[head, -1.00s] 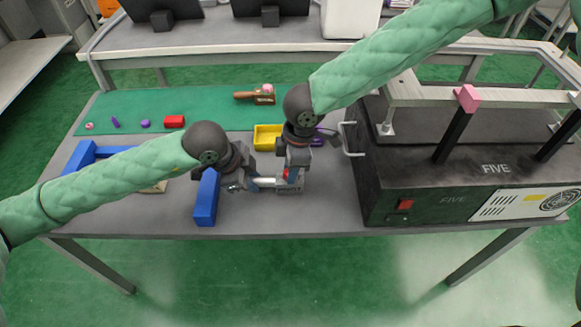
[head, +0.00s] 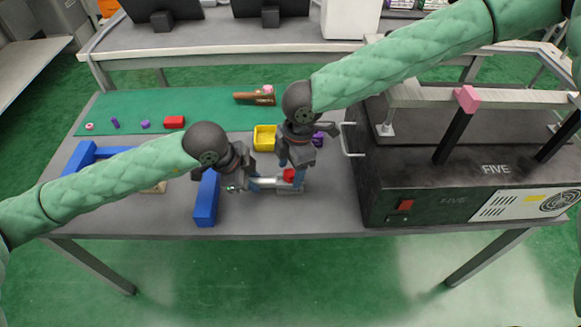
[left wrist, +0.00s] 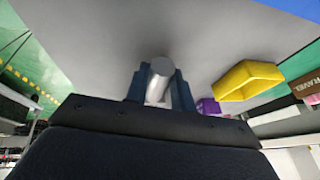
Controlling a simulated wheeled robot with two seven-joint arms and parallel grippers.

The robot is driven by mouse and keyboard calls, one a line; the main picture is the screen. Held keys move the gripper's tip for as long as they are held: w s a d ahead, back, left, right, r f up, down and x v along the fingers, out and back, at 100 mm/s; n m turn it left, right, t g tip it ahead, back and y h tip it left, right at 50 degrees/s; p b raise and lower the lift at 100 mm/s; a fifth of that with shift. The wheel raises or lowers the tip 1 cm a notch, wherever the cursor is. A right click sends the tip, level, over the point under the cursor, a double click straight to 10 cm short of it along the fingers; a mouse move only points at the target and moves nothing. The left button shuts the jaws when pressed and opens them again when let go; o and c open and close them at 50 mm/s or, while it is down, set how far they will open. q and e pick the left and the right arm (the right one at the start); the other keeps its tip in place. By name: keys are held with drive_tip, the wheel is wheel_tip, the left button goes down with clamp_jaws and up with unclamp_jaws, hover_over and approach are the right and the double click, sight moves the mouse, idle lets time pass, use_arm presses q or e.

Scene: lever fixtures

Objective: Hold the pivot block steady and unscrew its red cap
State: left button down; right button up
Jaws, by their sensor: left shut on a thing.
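The pivot block (head: 291,188) is a small grey piece near the table's front edge, partly hidden by my right gripper. A silver bar (head: 268,183) runs from it to the left. My left gripper (head: 253,184) is shut on this bar; the left wrist view shows the bar (left wrist: 158,82) between its two blue fingers (left wrist: 158,88). The red cap (head: 289,175) sits on top of the block. My right gripper (head: 291,170) points down at the cap, with a finger on either side. I cannot tell whether these fingers press on it.
A blue bracket (head: 206,200) stands just left of my left gripper. A yellow bin (head: 265,139) and a purple piece (head: 318,139) lie behind. A black machine (head: 450,190) fills the table's right side. A red block (head: 174,122) lies on the green mat (head: 205,103).

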sight(288, 173)
drive_tip(key=shift+r, duration=0.1)
drive_tip(key=shift+r, duration=1.4)
drive_tip(key=o, duration=0.5)
drive_tip(key=shift+o, duration=0.2)
drive_tip(key=shift+r, duration=0.1)
